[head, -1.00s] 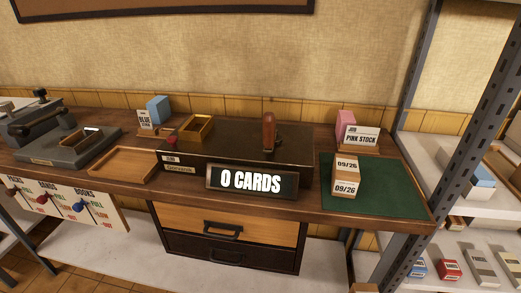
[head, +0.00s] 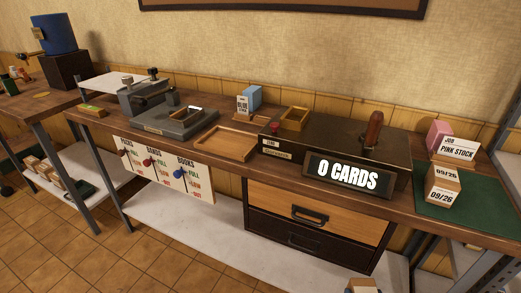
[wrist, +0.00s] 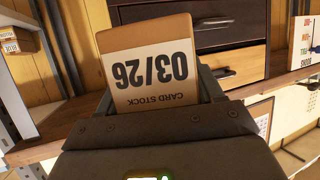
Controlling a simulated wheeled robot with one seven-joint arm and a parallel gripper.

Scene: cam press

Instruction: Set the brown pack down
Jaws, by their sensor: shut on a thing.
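A brown pack (wrist: 150,75) with a white label reading "03/26" and "CARD STOCK", upside down in the wrist view, is in my gripper (wrist: 158,92). The jaws are shut on its two sides. The label faces the wrist camera. What looks like the top of this held pack (head: 362,286) shows at the bottom edge of the head view, in front of the bench and below its top. My gripper itself is out of the head view.
The bench holds a wooden tray (head: 226,143), a counter box reading "0 CARDS" (head: 347,175), a grey press (head: 175,120), a blue pack (head: 252,97) and a pink pack (head: 439,135). The wooden tray is empty. The mat's right part is bare. A white lower shelf (head: 190,210) is mostly clear.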

